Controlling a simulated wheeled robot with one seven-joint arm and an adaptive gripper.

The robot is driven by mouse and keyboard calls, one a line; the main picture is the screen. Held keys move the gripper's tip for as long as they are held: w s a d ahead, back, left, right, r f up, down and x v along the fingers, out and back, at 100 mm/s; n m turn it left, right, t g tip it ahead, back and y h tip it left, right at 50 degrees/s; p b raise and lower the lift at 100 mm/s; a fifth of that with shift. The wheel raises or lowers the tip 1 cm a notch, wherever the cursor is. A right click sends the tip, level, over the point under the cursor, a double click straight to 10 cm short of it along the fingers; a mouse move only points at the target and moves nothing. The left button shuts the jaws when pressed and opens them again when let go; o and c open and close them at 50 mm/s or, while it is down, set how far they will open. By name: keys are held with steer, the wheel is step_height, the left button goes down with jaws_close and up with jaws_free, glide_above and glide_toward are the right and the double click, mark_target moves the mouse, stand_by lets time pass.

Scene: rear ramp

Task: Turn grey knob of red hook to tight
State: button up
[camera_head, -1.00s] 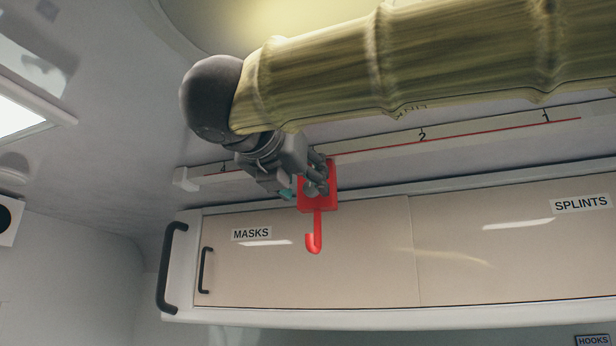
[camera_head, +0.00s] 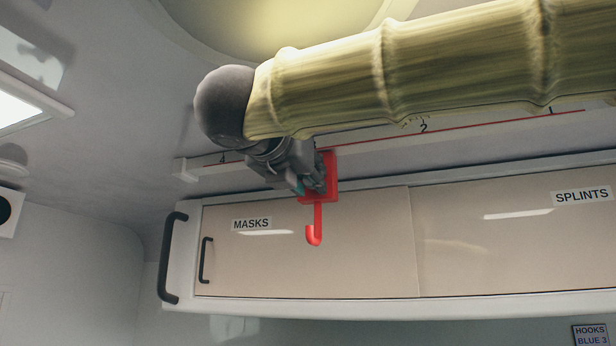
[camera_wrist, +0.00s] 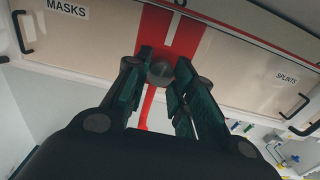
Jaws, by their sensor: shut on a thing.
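The red hook (camera_head: 315,225) hangs from the rail (camera_head: 365,143), its plate in front of the top of the MASKS cabinet. It also shows in the wrist view (camera_wrist: 210,32), where a grey knob (camera_wrist: 160,72) sits on its face. My gripper (camera_head: 315,184) is at the plate from the left and hides the knob in the head view. In the wrist view, the dark green fingers of my gripper (camera_wrist: 163,78) stand on both sides of the knob, shut on it. How tight the knob is cannot be seen.
A cabinet with MASKS (camera_head: 300,270) and SPLINTS (camera_head: 500,240) doors lies below and behind the hook. A dark handle (camera_head: 171,258) sticks out at its left end. The ceiling is close above my arm. A HOOKS BLUE 3 label (camera_head: 590,335) is at lower right.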

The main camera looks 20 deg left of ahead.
steer(key=shift+f+m+b, duration=0.25)
steer(key=shift+m+b, duration=0.05)
steer(key=shift+b, duration=0.65)
steer(key=m+b, duration=0.1)
steer(key=b, duration=0.2)
steer(key=shift+f+m, duration=0.15)
steer(key=shift+m, duration=0.15)
steer(key=m+b, duration=0.5)
steer(key=b, duration=0.5)
steer(key=shift+a+m+b, duration=0.1)
steer(key=shift+m+b, duration=0.2)
steer(key=shift+b, duration=0.1)
steer(key=m+b, duration=0.5)
steer(key=b, duration=0.1)
steer(key=shift+r+m+b, duration=0.2)
steer(key=shift+m+b, duration=0.55)
steer(key=shift+m, duration=0.3)
steer(key=shift+r+m+b, duration=0.15)
steer(key=shift+m+b, duration=0.6)
steer(key=shift+m, duration=0.3)
steer(key=o, duration=1.1)
steer(key=shift+c, duration=0.2)
